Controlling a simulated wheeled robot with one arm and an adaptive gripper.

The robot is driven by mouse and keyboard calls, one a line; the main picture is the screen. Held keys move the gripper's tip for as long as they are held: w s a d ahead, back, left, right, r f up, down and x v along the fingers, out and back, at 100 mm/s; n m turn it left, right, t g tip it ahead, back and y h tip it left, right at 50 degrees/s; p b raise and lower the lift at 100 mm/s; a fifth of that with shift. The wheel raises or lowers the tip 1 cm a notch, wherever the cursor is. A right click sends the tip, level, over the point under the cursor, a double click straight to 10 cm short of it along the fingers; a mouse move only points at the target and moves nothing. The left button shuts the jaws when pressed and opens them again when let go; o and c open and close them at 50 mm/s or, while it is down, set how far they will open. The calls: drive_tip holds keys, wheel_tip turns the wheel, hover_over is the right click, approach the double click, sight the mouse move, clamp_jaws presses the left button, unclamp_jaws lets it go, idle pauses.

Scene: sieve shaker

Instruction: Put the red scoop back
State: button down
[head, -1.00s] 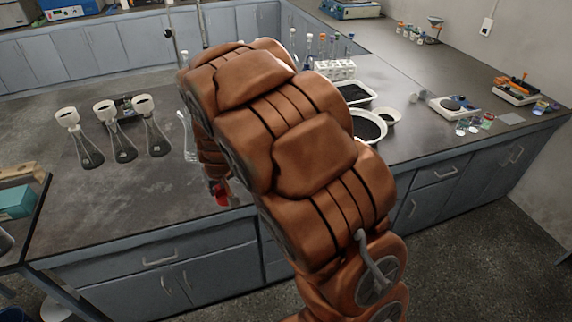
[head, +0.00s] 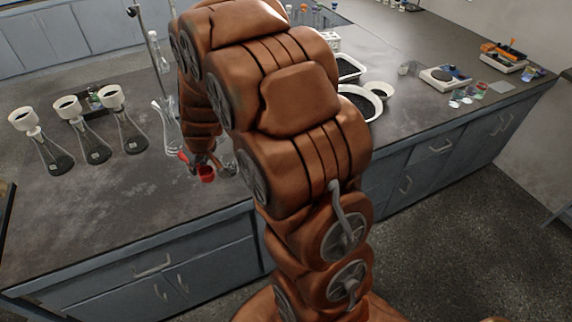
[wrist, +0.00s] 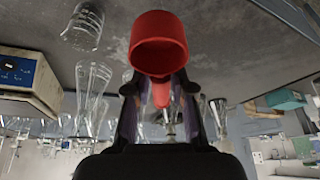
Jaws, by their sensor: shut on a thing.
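The red scoop (head: 206,173) is in my gripper (head: 196,160), over the near part of the bench in the head view. My gripper is partly hidden by my arm there. In the wrist view, the scoop's round cup (wrist: 158,45) faces the camera at the top. Its handle runs down between the two fingers of my gripper (wrist: 160,88), which are shut on it. I cannot tell the scoop's height above the bench from these views.
Several flasks with white funnels (head: 95,120) stand on the bench to the left. A glass flask and stand rod (head: 164,115) are just behind the scoop. White bowls of dark grains (head: 345,102) and a balance (head: 445,77) are on the right.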

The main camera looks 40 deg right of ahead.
drive_tip(key=s+d+f+n+y+b, duration=0.1)
drive_tip(key=s+d+f+b, duration=0.2)
drive_tip(key=s+d, duration=0.35)
drive_tip(key=s+d+f+n+b, duration=0.2)
drive_tip(key=s+d+f+b, duration=0.15)
drive_tip(key=s+d, duration=0.35)
drive_tip(key=s+d+f+n+y+b, duration=0.1)
drive_tip(key=s+d+f+b, duration=0.3)
drive_tip(key=d, duration=0.4)
drive_tip(key=shift+g, duration=0.3)
drive_tip(key=w+d+p, duration=0.1)
drive_tip(key=w+d, duration=0.2)
drive_tip(key=w+d+p, duration=0.2)
drive_tip(key=w+d, duration=0.1)
drive_tip(key=w, duration=0.1)
drive_tip(key=w+d+p, duration=0.2)
drive_tip(key=w+d, duration=0.1)
drive_tip(key=w, duration=0.1)
drive_tip(key=shift+w+d+f, duration=0.2)
drive_tip(key=shift+d+f, duration=0.05)
drive_tip(key=shift+d, duration=0.15)
wheel_tip(320, 180, down, 3)
drive_tip(key=shift+a+r+p, duration=0.1)
drive_tip(key=shift+p, duration=0.95)
drive_tip(key=shift+f, duration=0.4)
drive_tip(key=shift+f+b, duration=0.2)
drive_tip(key=shift+b, duration=0.1)
drive_tip(key=c, duration=1)
unclamp_jaws()
drive_tip(key=shift+r, duration=0.1)
